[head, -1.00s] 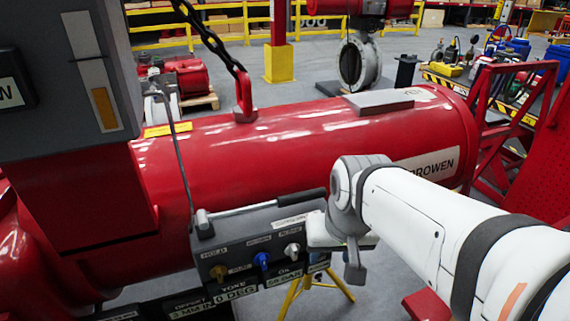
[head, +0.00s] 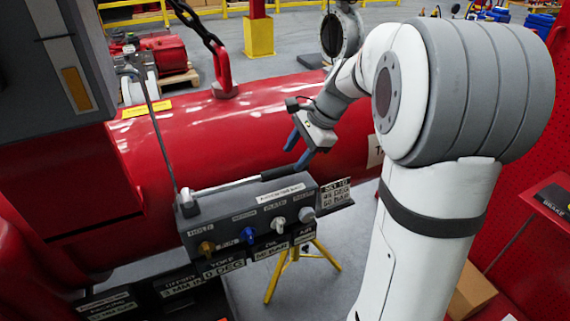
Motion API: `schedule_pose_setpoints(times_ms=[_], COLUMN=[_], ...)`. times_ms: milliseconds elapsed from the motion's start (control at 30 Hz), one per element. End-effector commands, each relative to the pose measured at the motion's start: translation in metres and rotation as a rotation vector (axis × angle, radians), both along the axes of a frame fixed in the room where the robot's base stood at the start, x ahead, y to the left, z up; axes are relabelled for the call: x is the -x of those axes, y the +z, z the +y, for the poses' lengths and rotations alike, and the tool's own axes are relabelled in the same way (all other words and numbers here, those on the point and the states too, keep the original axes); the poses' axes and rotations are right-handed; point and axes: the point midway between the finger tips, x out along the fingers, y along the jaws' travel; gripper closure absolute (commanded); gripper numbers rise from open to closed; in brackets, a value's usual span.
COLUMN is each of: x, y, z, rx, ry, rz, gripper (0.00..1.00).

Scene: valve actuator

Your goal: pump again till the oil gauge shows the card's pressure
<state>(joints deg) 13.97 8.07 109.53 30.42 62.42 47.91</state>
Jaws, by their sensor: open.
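The pump lever (head: 235,184) is a silver bar with a black grip (head: 288,168), lying nearly level along the top of the grey panel box (head: 222,211). My gripper (head: 299,154) is open and empty, with its blue-grey fingers just above the end of the black grip, apparently apart from it. The oil gauge plate (head: 271,251) is under the box and shows a figure in bar that is too small to read surely. A "SET TO" card (head: 335,194) stands at the box's right end; its small lines are hard to read.
Brass (head: 206,248), blue (head: 248,235), white (head: 279,224) and grey (head: 307,214) knobs stick out of the box front. The yoke plate (head: 223,267) reads 0 DEG. The big red cylinder (head: 200,130) lies close behind. A yellow stand (head: 277,275) is below.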

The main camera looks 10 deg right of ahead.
Motion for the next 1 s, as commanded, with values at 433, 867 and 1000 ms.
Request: schedule_pose_setpoints(times_ms=[433, 867, 1000], x=[-0.008, -0.008, -0.008], y=[-0.047, -0.048, -0.048], z=[0.022, 0.022, 0.022], rx=[0.000, 0.001, 0.002], ry=[0.001, 0.001, 0.000], rz=[0.000, -0.001, -0.001], gripper=[0.54, 0.68, 0.80])
